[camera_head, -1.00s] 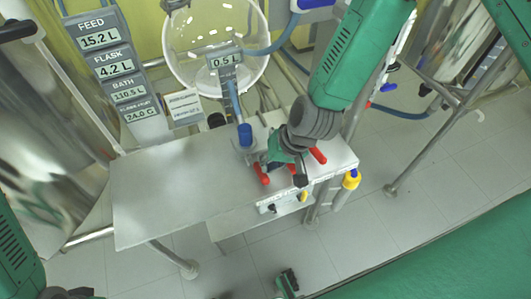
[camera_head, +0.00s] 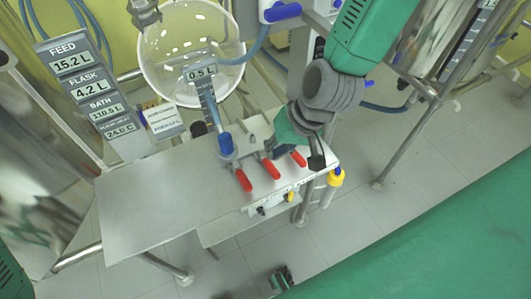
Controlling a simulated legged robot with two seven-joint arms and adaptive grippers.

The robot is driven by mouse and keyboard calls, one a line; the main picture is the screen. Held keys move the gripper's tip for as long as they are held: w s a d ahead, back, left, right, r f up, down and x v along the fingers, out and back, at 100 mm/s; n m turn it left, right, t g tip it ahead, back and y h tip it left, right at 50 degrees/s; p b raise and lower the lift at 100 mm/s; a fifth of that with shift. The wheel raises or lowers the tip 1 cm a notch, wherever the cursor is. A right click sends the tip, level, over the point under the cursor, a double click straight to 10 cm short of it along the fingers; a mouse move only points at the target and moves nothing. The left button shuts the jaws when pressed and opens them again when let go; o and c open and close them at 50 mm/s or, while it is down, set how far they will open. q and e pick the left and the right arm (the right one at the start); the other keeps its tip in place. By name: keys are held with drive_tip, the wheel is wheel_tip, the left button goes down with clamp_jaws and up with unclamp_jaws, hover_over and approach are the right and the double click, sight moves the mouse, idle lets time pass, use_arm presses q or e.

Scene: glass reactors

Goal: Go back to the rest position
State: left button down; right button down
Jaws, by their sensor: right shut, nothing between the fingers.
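My right arm comes down from the top right. Its green and grey gripper (camera_head: 316,160) is shut and empty, with its dark tip near the right end of the metal table (camera_head: 150,200). It overlaps the table edge in the picture, just right of the red-tipped handles; I cannot tell its exact height above them. The handles are a left one (camera_head: 243,180), a middle one (camera_head: 271,169) and a right one (camera_head: 298,158). My left arm shows only as a green piece at the lower left edge; its gripper is out of view.
A display column (camera_head: 90,90) stands at the left. A yellow-tipped part (camera_head: 335,178) hangs at the table's right end.

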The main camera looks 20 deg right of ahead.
drive_tip(key=s+d+f+n+h+b, duration=0.1)
drive_tip(key=s+d+f+b, duration=0.2)
drive_tip(key=f, duration=0.6)
drive_tip(key=s+d+f+n+g+h+b, duration=0.1)
drive_tip(key=s+d+f+b, duration=0.2)
drive_tip(key=s+f+b, duration=0.2)
drive_tip(key=s+d+f+n+h+b, duration=0.1)
drive_tip(key=s+d+f+b, duration=0.3)
drive_tip(key=s+f, duration=0.4)
drive_tip(key=shift+f+n+g+h+b, duration=0.3)
drive_tip(key=shift+f+n+g+h, duration=0.15)
drive_tip(key=shift+f, duration=1.85)
drive_tip(key=shift+w+a, duration=0.1)
drive_tip(key=shift+a+r, duration=0.1)
drive_tip(key=shift+a, duration=0.2)
